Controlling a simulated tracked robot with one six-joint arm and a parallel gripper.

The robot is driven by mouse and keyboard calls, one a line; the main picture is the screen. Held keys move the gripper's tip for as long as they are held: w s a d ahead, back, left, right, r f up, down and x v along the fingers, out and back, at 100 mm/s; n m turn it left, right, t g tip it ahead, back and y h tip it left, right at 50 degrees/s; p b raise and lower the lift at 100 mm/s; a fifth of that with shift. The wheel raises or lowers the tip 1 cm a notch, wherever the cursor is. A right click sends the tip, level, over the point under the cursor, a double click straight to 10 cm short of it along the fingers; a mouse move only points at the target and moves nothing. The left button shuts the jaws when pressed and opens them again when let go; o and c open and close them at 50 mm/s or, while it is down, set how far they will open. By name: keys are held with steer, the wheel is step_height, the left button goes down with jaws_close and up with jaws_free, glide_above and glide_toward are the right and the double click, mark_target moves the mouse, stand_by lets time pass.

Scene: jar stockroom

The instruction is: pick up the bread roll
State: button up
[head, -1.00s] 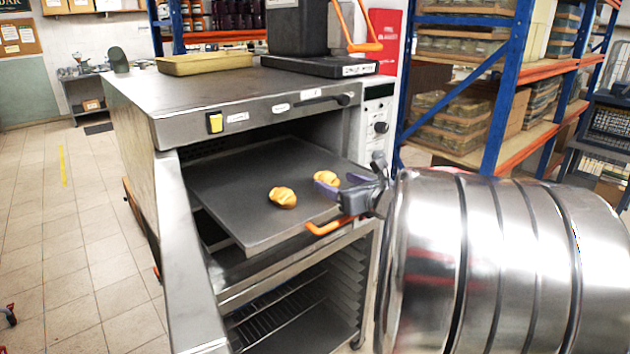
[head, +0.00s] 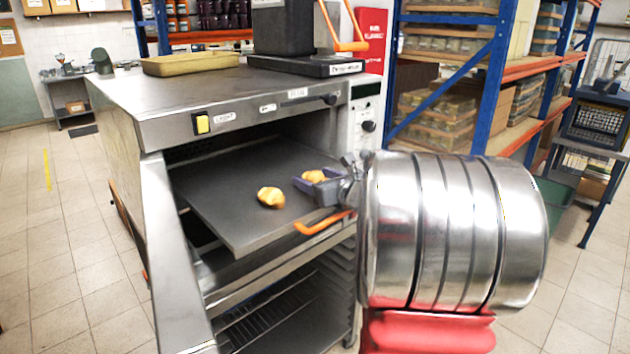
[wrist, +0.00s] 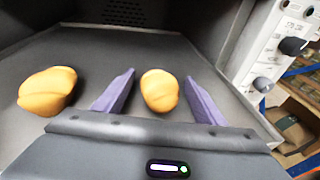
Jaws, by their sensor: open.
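Two golden bread rolls lie on the dark tray (head: 225,215) that sticks out of the steel oven. The right bread roll (head: 313,176) is at my gripper (head: 312,182). In the wrist view this roll (wrist: 160,90) sits between the two purple fingers, with a gap on each side. My gripper (wrist: 160,95) is open and low over the tray. The left bread roll (head: 270,197) lies apart from the fingers; it also shows at the left of the wrist view (wrist: 47,91).
The oven's control panel (wrist: 285,45) stands close on the right of my gripper. An orange handle (head: 324,222) is at the tray's front right. The oven roof (head: 235,90) is above the tray. A shelf rack (head: 490,75) stands behind on the right.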

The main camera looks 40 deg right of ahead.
mark_target(315, 172)
steer(key=shift+w, duration=0.1)
stand_by(0.5)
steer(key=c, duration=1.2)
steer(key=shift+o, duration=0.2)
step_height(315, 172, up, 10)
stand_by(0.4)
